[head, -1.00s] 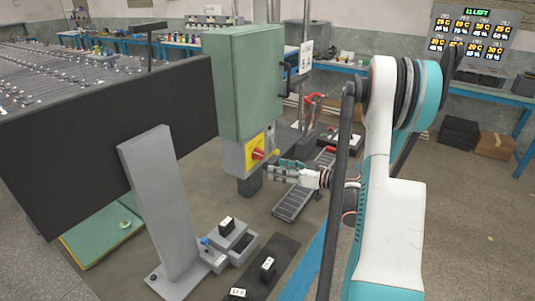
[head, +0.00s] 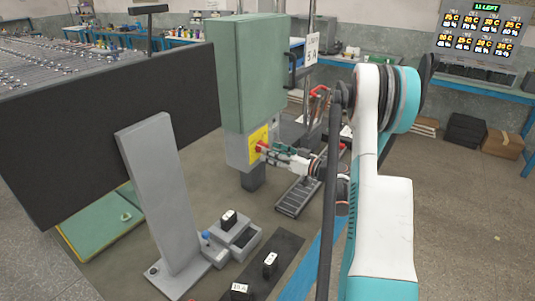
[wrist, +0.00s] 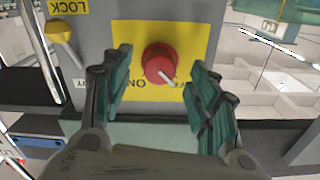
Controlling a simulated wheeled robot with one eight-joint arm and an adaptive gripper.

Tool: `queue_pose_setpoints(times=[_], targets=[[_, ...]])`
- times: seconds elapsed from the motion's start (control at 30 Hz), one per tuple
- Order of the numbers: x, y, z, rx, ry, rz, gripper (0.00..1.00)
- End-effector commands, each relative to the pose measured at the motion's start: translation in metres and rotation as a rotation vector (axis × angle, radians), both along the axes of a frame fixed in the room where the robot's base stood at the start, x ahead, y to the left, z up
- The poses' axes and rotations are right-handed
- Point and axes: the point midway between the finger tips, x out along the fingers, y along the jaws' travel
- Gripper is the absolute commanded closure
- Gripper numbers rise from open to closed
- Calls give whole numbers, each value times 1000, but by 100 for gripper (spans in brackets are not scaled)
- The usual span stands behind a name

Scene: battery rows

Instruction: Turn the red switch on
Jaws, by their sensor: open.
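The red switch (wrist: 160,63) is a round red knob on a yellow plate (wrist: 196,37) on the front of a grey box. In the wrist view its white pointer mark aims down and right, toward a label partly hidden by a finger; the word ON shows upside down to the left of that. My gripper (wrist: 160,88) is open, with one green finger on each side of the knob, and no contact is visible. In the head view my gripper (head: 270,152) is at the yellow plate and partly covers the red switch (head: 261,146).
A yellow knob (wrist: 60,32) sits beside a LOCK label at the left in the wrist view. A tall green cabinet (head: 250,75) stands above the switch box. A dark panel (head: 110,110) on a grey post is at the left. Grey floor is open at the right.

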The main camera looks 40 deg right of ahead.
Motion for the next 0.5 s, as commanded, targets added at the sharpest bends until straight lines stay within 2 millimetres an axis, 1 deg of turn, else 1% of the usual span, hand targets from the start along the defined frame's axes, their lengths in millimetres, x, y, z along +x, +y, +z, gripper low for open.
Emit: queue_pose_setpoints(times=[0.03, 0.1, 0.2, 0.3, 0.5], targets=[[7, 3, -1, 0, 0, 3, 46], [15, 5, -1, 0, 0, 2, 46], [22, 8, -1, 0, 0, 1, 46], [25, 9, 0, 0, 0, 1, 46], [26, 9, 0, 0, 0, 0, 46]])
